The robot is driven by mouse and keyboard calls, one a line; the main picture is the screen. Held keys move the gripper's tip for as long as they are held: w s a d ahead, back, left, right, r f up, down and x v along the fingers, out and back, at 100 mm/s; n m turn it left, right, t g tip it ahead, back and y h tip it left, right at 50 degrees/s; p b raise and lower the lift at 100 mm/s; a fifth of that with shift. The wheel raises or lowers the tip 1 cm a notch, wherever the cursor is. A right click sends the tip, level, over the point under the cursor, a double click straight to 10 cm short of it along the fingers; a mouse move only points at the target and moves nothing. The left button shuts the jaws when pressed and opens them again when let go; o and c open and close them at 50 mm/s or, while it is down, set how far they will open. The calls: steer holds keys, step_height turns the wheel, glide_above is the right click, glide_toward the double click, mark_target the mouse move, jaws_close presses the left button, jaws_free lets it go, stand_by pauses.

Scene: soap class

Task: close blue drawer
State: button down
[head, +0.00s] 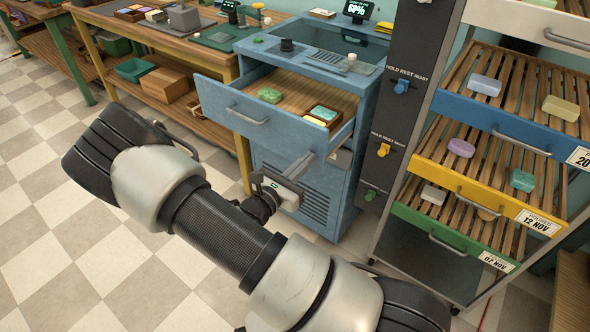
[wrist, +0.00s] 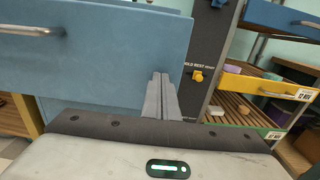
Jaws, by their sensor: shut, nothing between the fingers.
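A blue drawer (head: 232,108) of the blue cabinet stands pulled out, with a slatted wooden floor, a green soap (head: 270,95) and a small wooden box of soaps (head: 322,115) in it. Its front panel (wrist: 85,55) with a bar handle (wrist: 32,31) fills the left of the wrist view. My gripper (head: 309,158) is shut and empty, near the lower right part of that front. In the wrist view its fingers (wrist: 160,78) overlap the panel's lower right corner. I cannot tell whether they touch it. Another blue-fronted drawer (head: 490,120) is in the rack at the right.
The rack also has a yellow drawer (head: 485,192) and a green drawer (head: 450,236) bearing soaps. A dark post with coloured levers (head: 385,150) stands between cabinet and rack. A wooden workbench (head: 160,50) is at the left. The tiled floor (head: 40,200) is clear at the left.

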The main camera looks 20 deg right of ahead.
glide_toward(343, 124)
steer(key=d+r, duration=0.4)
steer(key=shift+d+r, duration=0.15)
steer(key=shift+d, duration=0.15)
steer(key=shift+w+d+r, duration=0.15)
steer(key=shift+w+r, duration=0.05)
steer(key=shift+r, duration=0.1)
steer(key=shift+p, duration=0.3)
